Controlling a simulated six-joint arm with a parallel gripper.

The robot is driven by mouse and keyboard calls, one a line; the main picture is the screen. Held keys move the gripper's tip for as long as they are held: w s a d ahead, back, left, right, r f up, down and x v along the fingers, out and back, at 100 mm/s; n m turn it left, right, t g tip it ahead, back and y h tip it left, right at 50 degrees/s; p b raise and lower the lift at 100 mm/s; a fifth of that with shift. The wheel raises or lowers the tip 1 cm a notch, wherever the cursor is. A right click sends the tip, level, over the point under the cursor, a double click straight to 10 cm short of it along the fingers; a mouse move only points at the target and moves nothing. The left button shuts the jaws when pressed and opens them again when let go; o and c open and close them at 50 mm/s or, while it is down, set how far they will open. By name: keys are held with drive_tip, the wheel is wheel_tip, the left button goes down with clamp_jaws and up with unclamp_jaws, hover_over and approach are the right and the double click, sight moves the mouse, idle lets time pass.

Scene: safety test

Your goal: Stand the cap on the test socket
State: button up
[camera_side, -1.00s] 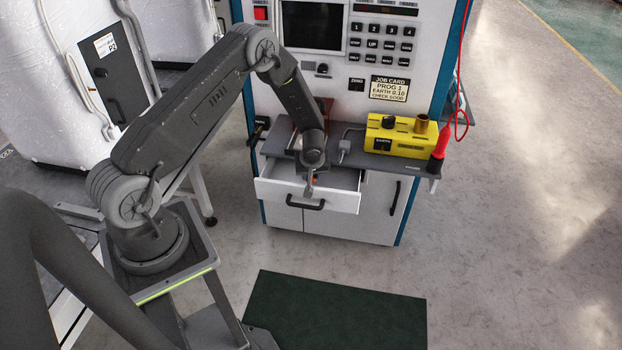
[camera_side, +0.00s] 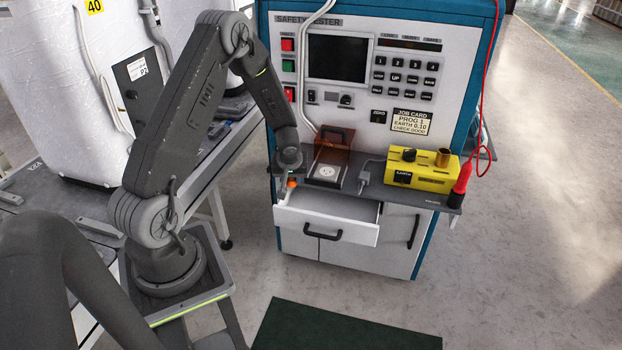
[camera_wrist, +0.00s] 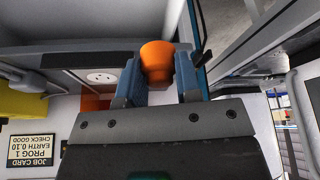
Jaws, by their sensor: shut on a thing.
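The orange cap (camera_wrist: 157,62) is between the two blue fingers of my gripper (camera_wrist: 158,82) in the wrist view, and the fingers are shut on it. In the side view the cap (camera_side: 291,184) is a small orange spot under my gripper (camera_side: 289,176), above the left end of the open drawer. The test socket (camera_side: 326,171) is a white round outlet on the grey shelf, just right of my gripper. Its reddish-brown cover (camera_side: 334,141) stands raised behind it. The socket (camera_wrist: 100,77) also shows in the wrist view, left of the cap and apart from it.
The white drawer (camera_side: 340,232) below the shelf is pulled open. A yellow box (camera_side: 421,172) with a brass post (camera_side: 443,157) stands on the shelf to the right. A red probe (camera_side: 462,180) with a red cable is at the shelf's right end. A plug (camera_side: 364,178) lies between socket and box.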

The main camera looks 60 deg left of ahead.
drive_tip(key=w+a+r+m+t, duration=0.1)
drive_tip(key=w+a+r+m, duration=0.2)
drive_tip(key=a+r, duration=0.6)
hover_over(328, 169)
drive_tip(key=shift+h, duration=0.3)
drive_tip(key=f, duration=0.4)
drive_tip(key=d+f, duration=0.1)
drive_tip(key=f, duration=0.1)
drive_tip(key=shift+s, duration=0.4)
drive_tip(key=shift+f, duration=2)
drive_tip(key=shift+f, duration=0.1)
drive_tip(key=o, duration=0.9)
drive_tip(key=shift+a, duration=0.1)
